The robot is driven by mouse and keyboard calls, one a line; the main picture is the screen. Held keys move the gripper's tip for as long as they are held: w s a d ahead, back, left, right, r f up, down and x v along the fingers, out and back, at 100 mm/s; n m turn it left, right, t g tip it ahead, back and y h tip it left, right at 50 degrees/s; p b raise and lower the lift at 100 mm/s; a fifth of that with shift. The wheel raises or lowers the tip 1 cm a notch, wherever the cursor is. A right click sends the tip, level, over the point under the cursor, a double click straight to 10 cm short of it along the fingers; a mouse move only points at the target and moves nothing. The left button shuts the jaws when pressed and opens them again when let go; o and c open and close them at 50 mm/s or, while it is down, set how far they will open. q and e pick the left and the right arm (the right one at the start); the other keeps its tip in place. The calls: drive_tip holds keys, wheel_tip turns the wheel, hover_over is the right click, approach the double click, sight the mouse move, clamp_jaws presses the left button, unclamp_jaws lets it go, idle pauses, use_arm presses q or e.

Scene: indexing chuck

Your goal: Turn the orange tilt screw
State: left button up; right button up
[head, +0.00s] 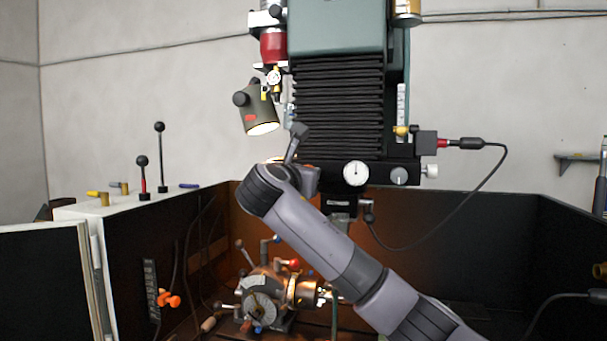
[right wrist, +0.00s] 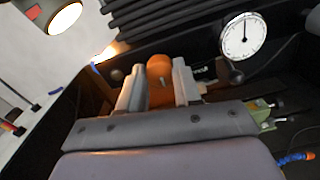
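An orange round-topped piece (right wrist: 160,75), which looks like the tilt screw, stands between the two grey fingers of my right gripper (right wrist: 159,88) in the right wrist view. The fingers lie close along both its sides; whether they press on it is unclear. In the head view my right gripper (head: 298,133) is raised in front of the machine head's lower left edge, right of the lamp. The orange piece is not distinguishable there. The indexing chuck (head: 262,305) sits low in the enclosure, partly behind my right arm. My left gripper is not in view.
The lit lamp (head: 260,112) hangs close left of my right gripper. Black bellows (head: 338,105) and a dial (head: 356,173) are to its right. Orange knobs (head: 170,299) are on the left enclosure wall. A cable (head: 478,190) loops down at right.

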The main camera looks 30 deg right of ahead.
drive_tip(key=shift+m, duration=0.3)
drive_tip(key=shift+f+n+t+y+b, duration=0.2)
drive_tip(key=shift+n+b, duration=0.75)
drive_tip(key=shift+n, duration=7.25)
drive_tip(key=shift+f+n+t+y+b, duration=0.15)
drive_tip(key=shift+n+b, duration=0.8)
drive_tip(key=shift+n, duration=7.25)
